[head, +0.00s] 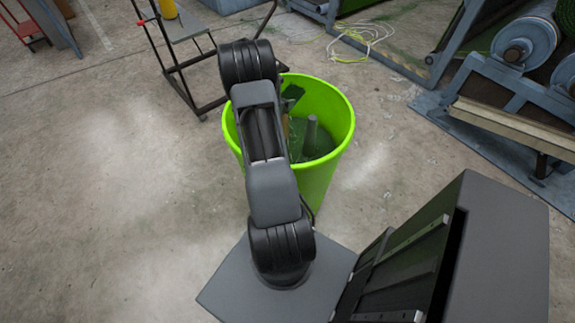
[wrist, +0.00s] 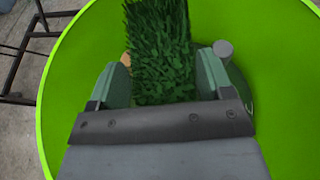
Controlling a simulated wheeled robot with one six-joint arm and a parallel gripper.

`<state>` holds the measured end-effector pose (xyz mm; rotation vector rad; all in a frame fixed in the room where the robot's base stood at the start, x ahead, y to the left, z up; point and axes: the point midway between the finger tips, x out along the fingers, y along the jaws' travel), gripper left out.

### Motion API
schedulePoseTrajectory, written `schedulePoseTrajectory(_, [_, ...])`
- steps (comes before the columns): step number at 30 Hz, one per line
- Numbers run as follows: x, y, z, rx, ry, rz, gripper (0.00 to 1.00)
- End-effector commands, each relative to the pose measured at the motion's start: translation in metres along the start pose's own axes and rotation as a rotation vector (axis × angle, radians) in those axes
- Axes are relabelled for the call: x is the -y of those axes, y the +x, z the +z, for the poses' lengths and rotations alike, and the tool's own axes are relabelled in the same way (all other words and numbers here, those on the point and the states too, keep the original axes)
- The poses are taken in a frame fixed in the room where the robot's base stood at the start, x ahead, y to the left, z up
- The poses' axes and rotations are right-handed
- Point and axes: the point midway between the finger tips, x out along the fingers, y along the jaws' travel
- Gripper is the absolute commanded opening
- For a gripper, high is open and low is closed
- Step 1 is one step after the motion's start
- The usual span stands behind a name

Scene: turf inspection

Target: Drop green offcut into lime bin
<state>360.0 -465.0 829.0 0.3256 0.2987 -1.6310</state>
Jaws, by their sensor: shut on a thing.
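The lime bin (head: 320,180) stands on the floor in front of my base, with its round rim open upward. In the wrist view its lime wall (wrist: 75,65) surrounds my gripper. My gripper (wrist: 160,85) is shut on the green offcut (wrist: 160,45), a strip of artificial turf held between the two fingers. The offcut is over the bin's opening. In the head view my arm hides most of the gripper and I cannot make out the offcut clearly.
Inside the bin is a grey cylindrical piece (head: 311,132), also in the wrist view (wrist: 223,50). A black-framed cart (head: 180,60) stands behind the bin. Roller machinery (head: 525,80) is at the right. Loose pale cord (head: 360,38) lies on the floor. The floor at left is clear.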

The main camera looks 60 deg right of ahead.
Motion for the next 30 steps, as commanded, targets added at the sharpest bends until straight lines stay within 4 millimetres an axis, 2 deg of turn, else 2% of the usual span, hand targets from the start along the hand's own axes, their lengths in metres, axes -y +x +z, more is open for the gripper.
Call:
schedulePoseTrajectory(15, [0.000,0.019,-0.047,0.001,-0.001,0.001,0.51])
schedulePoseTrajectory(25, [-0.001,0.020,-0.050,0.001,0.000,0.001,0.51])
schedulePoseTrajectory(26, [0.000,0.020,-0.050,0.001,0.000,0.001,0.74])
schedulePoseTrajectory(30, [0.000,0.020,-0.050,0.001,-0.001,0.001,0.88])
